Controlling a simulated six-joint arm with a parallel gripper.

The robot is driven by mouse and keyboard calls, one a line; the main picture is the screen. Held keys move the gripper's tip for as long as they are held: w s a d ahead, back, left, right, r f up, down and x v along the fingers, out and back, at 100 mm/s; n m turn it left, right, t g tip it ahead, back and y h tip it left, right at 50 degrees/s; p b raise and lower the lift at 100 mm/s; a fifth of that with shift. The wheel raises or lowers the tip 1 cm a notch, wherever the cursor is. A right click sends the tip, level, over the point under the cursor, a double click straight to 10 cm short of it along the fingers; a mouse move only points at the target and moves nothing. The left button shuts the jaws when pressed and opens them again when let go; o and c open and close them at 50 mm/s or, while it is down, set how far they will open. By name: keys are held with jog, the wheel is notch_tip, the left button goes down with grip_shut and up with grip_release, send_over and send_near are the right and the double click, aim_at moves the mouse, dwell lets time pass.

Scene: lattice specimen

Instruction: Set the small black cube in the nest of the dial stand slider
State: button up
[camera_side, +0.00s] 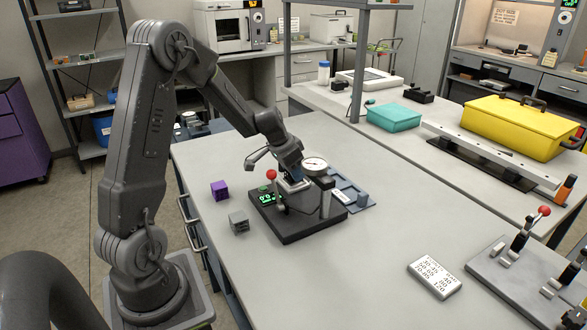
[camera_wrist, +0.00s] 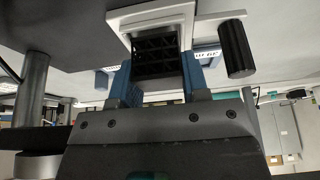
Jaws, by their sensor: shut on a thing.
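My gripper (camera_side: 291,170) is low over the dial stand (camera_side: 310,226), beside the round dial (camera_side: 314,165). In the wrist view its two blue fingers (camera_wrist: 158,82) are shut on the small black cube (camera_wrist: 158,54), which has an open lattice face. The pale square frame of the slider nest (camera_wrist: 121,21) surrounds the cube on the sides I can see. I cannot tell whether the cube rests on the nest floor. In the side view the pale slider (camera_side: 297,186) shows under my gripper, and the cube is hidden.
A lever with a red ball (camera_side: 271,175) and a green display (camera_side: 267,198) are on the stand's left. A purple cube (camera_side: 219,190) and a grey cube (camera_side: 238,221) lie left of it. A blue tray (camera_side: 366,203) lies behind. The table's front is clear around a white label block (camera_side: 434,277).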

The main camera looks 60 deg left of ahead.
aim_at(287, 172)
jog(key=shift+f, duration=0.4)
dwell(0.4)
jog(key=o, duration=1.4)
jog(key=shift+r, duration=0.1)
jog(key=shift+v, duration=2.45)
jog(key=shift+s, duration=0.1)
jog(key=v, duration=1.3)
jog(key=shift+s+r, duration=0.15)
jog(key=shift+r, duration=0.15)
